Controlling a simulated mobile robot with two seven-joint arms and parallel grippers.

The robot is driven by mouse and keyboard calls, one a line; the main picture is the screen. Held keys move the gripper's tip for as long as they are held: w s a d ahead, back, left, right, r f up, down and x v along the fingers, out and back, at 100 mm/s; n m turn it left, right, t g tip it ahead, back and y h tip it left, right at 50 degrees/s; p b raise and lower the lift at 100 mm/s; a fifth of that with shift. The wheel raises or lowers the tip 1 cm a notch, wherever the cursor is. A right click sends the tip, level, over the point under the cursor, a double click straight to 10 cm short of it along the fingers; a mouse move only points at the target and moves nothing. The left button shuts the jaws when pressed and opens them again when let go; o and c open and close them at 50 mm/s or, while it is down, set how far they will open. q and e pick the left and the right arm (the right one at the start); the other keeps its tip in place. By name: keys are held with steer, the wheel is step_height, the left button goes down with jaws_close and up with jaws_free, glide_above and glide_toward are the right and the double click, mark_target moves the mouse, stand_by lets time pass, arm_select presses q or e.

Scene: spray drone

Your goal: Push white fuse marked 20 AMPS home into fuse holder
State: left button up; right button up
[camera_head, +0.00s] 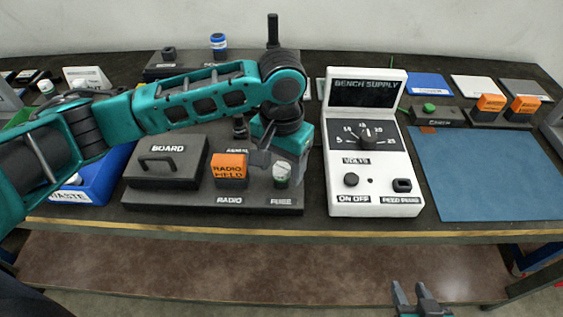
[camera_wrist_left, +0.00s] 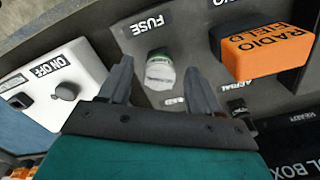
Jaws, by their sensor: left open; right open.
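The white fuse (camera_head: 281,179) stands upright at the FUSE label on the dark board, with a green band showing on it. In the left wrist view the fuse (camera_wrist_left: 160,72) shows between my fingers, just beyond the fingertips. Its marking cannot be read, and the fuse holder under it is mostly hidden. My left gripper (camera_head: 276,163) is open above and around the line of the fuse; I cannot tell whether it touches it. My right gripper (camera_head: 420,292) is open and empty at the bottom, in front of the bench.
The orange RADIO FIELD block (camera_head: 229,170) stands left of the fuse, with the black BOARD box (camera_head: 166,163) beyond it. The white bench supply (camera_head: 372,185) stands close on the right.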

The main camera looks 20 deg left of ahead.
mark_target(282, 167)
arm_select(q)
step_height(282, 167, up, 13)
stand_by(0.4)
steer(key=shift+f, duration=0.1)
stand_by(0.5)
